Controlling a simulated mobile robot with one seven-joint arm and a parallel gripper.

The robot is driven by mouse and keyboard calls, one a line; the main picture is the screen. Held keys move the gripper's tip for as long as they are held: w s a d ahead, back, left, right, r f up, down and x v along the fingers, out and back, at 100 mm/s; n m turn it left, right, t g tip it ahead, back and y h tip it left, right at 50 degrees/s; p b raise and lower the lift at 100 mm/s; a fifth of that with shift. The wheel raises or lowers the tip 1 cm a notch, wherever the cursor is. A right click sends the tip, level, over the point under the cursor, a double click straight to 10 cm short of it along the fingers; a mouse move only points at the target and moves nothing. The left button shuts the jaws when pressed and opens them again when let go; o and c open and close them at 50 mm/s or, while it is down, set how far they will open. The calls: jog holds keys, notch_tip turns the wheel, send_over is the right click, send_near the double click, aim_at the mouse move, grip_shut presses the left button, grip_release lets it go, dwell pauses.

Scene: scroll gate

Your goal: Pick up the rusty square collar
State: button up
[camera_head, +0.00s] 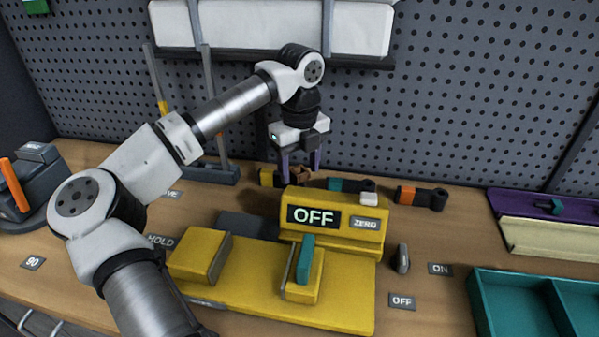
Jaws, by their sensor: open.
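A small brown, rust-coloured piece (301,173), which looks like the rusty square collar, lies at the back of the workbench behind the yellow OFF display box. My gripper (300,166) points down over it with its two purple fingers apart. The brown piece shows between and just behind the fingertips. I cannot tell whether the fingers touch it. The lower part of the piece and the fingertips are close to or partly hidden by the top of the yellow box.
The yellow machine with its OFF display (314,215) stands in front of my gripper. A yellow-and-black piece (268,178), a teal-banded dark piece (343,186) and an orange-banded one (420,196) lie along the back. A teal tray (510,283) is at right. Perforated wall (440,110) behind.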

jog(key=shift+c, duration=0.5)
jog(key=c, duration=1.1)
jog(key=shift+r, duration=0.1)
